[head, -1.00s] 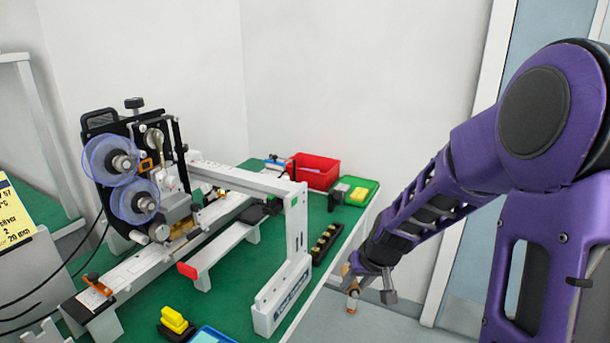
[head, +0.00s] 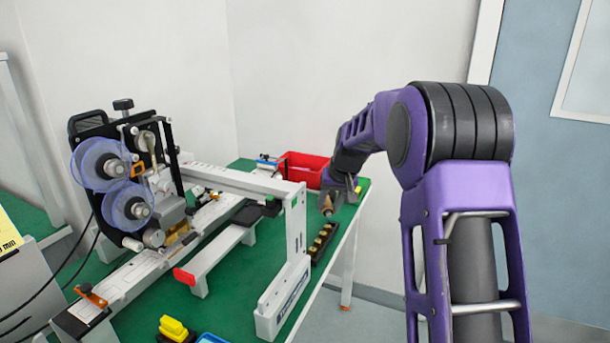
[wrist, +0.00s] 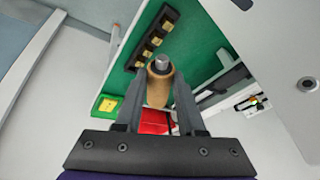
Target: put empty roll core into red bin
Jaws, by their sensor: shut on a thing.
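My gripper (head: 330,203) is shut on the empty roll core (wrist: 159,88), a brown tube with a grey metal-looking end, seen between the fingers in the wrist view. In the head view the core (head: 327,204) shows small below my wrist, above the right part of the green table. The red bin (head: 303,165) stands at the table's far end, behind and left of my gripper, its right part hidden by my arm. In the wrist view the red bin (wrist: 152,122) shows partly behind the core and fingers.
A black holder with several brass-coloured pieces (head: 322,243) lies near the table's right edge. A green tray with a yellow thing (wrist: 107,104) is beside the red bin. The coder machine (head: 130,180) and a white frame (head: 290,270) stand left.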

